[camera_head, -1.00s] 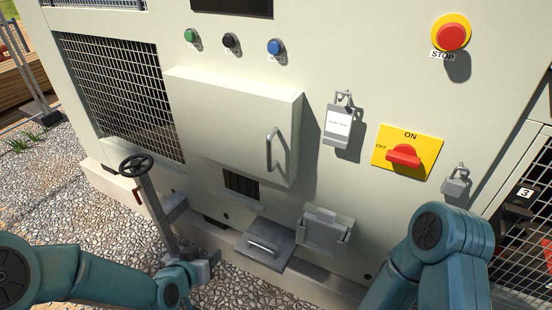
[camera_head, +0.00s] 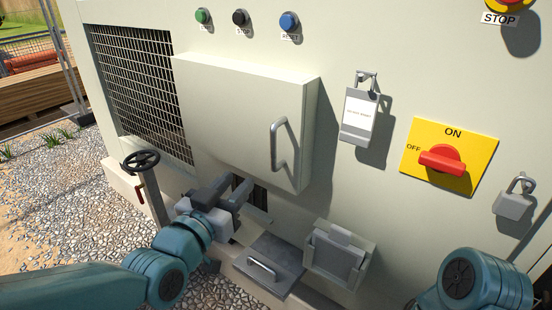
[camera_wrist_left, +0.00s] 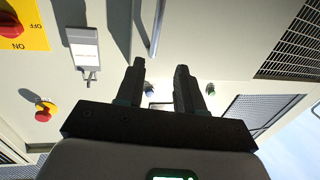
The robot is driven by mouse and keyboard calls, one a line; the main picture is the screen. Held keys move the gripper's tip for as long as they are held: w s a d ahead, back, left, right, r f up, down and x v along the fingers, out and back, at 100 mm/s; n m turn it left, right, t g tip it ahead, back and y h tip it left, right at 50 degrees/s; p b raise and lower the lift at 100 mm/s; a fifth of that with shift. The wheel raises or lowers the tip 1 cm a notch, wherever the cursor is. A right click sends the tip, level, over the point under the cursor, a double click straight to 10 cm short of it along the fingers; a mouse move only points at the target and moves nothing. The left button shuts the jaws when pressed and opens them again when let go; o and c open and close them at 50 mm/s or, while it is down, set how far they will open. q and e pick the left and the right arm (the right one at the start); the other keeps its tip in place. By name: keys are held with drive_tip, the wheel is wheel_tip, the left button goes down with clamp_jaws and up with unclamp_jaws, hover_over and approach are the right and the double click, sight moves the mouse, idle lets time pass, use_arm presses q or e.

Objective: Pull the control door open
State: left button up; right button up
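The control door (camera_head: 235,110) is the front of a pale raised box on the chiller wall, and it looks closed. Its grey vertical bar handle (camera_head: 275,147) is near the door's right edge. My left gripper (camera_head: 228,188) is open and empty, below the door and to the lower left of the handle, apart from it. In the left wrist view, which looks upside down, the two fingers (camera_wrist_left: 160,68) are spread with nothing between them. The handle (camera_wrist_left: 157,22) shows beyond them there. My right gripper is out of view; only part of my right arm shows at lower right.
A valve handwheel (camera_head: 140,160) on a post stands left of my left gripper. A grey hatch with a handle (camera_head: 268,264) and a grey bracketed box (camera_head: 338,255) are below the door. A padlocked tag (camera_head: 361,112) and a red rotary switch (camera_head: 443,159) are to the right.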

sight(272, 149)
use_arm(q)
drive_tip(key=p+x, duration=0.1)
drive_tip(key=x, duration=0.9)
drive_tip(key=p+x, duration=0.1)
drive_tip(key=x, duration=0.5)
drive_tip(key=shift+s+d+f+p, duration=0.1)
drive_tip(key=shift+d+p, duration=0.25)
clamp_jaws()
